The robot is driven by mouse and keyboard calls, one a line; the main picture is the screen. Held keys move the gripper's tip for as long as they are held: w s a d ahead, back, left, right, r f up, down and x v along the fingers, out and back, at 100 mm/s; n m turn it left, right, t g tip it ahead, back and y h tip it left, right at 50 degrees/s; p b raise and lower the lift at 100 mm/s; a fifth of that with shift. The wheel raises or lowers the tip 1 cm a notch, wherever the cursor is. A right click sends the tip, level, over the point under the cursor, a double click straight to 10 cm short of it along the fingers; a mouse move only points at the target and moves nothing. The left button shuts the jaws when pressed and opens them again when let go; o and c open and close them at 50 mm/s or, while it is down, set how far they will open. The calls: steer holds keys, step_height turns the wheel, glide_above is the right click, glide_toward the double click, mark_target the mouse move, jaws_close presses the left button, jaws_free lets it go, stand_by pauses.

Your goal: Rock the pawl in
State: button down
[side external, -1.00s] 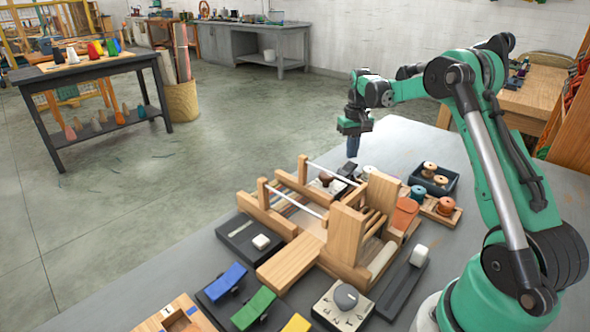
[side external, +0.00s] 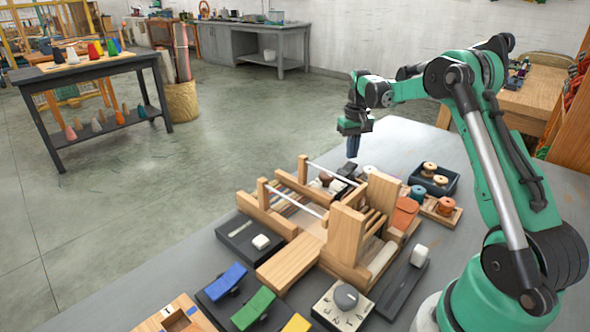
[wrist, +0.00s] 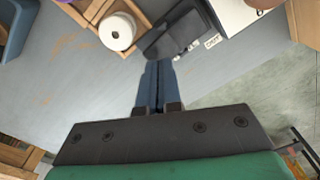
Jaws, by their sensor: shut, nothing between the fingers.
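My gripper (side external: 353,150) is shut and empty, fingers pointing down, beyond the far end of the wooden loom (side external: 347,232). In the wrist view its dark blue fingertips (wrist: 157,66) lie together. Just ahead of them is a black, rocker-like piece (wrist: 172,38) with a small pale label (wrist: 212,42), whose text is too small to read. This may be the pawl; I cannot be sure. The fingertips look very close to its near edge; I cannot tell if they touch. In the side view this spot is partly hidden by the loom.
A white spool (wrist: 118,32) stands left of the fingers in a wooden rack. A dark tray (side external: 434,178) holds spools right of the loom. Blue (side external: 228,278) and green (side external: 254,308) pedals and a knob box (side external: 343,303) lie in front.

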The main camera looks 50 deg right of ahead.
steer(key=shift+f, duration=1.3)
stand_by(0.4)
steer(key=shift+r, duration=3.5)
steer(key=a+r+n+t, duration=0.2)
steer(key=a+r, duration=0.3)
steer(key=a, duration=0.3)
steer(key=s+a+n+t, duration=0.2)
steer(key=s+a, duration=0.3)
steer(key=a, duration=0.3)
steer(key=s+a+f+n+t, duration=0.1)
steer(key=s+a+n+t, duration=0.1)
steer(key=a, duration=0.7)
steer(key=s+t, duration=0.1)
steer(key=s, duration=0.1)
steer(key=shift+s+a+f, duration=0.3)
steer(key=shift+s, duration=0.1)
